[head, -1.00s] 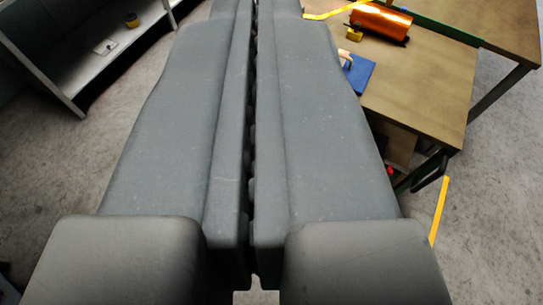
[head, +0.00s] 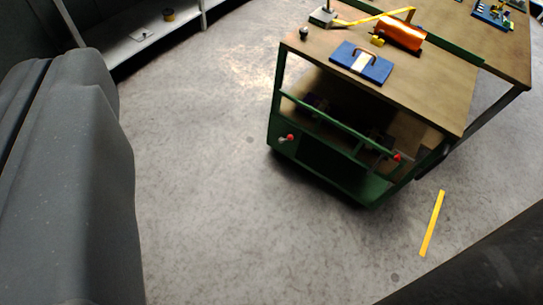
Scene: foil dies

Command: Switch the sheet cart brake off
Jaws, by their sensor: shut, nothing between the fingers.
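The sheet cart (head: 340,190) stands right of centre, with a green frame, a wooden top and an open lower shelf. A small lever with a red knob (head: 290,138) sits low on its front left. A second red knob (head: 396,157) shows at the front right, near the green crossbar. I cannot tell which one is the brake or how it is set. My gripper (head: 42,85) is a large grey shape at the left edge, partly out of view. It is shut and empty, and clear floor shows between it and the cart in the picture.
On the wooden tops are a blue board with a handle (head: 362,62), a copper-coloured roll (head: 401,34) and a yellow strip. A grey shelf (head: 150,38) stands at the back left. A yellow floor strip (head: 432,222) lies right of the cart. Open floor is left of it.

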